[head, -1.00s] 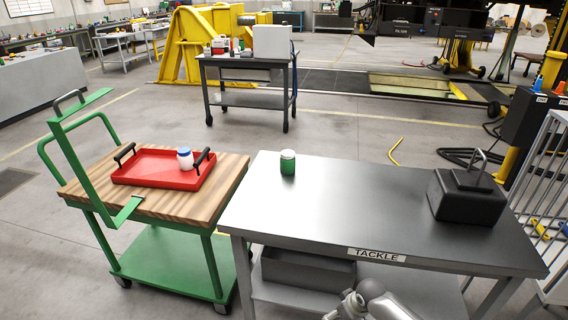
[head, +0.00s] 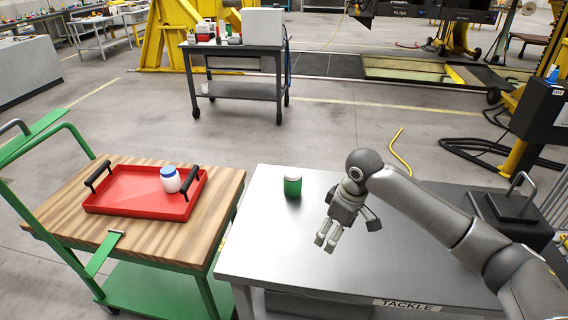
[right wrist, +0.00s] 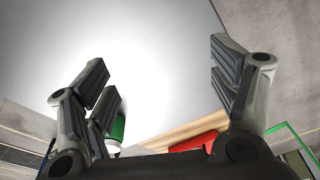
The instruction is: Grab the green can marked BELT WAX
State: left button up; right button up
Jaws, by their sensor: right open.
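The green can (head: 292,186) with a white lid stands upright near the far left corner of the grey metal table (head: 285,250). Its lettering is too small to read. My right gripper (head: 326,243) is open and empty above the table, to the right of the can and nearer the front, apart from it. In the right wrist view my right gripper (right wrist: 165,85) shows its fingers wide apart, and the green can (right wrist: 118,128) is partly hidden behind the left finger. My left gripper is not in view.
A green cart with a wooden top (head: 150,236) stands left of the table. It bears a red tray (head: 130,205) with a white, blue-lidded jar (head: 171,180). A dark box with a handle (head: 515,208) is on the table's right, partly behind my arm. The table's left front is clear.

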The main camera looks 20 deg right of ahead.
aim_at(291, 189)
jog(key=i, duration=1.05)
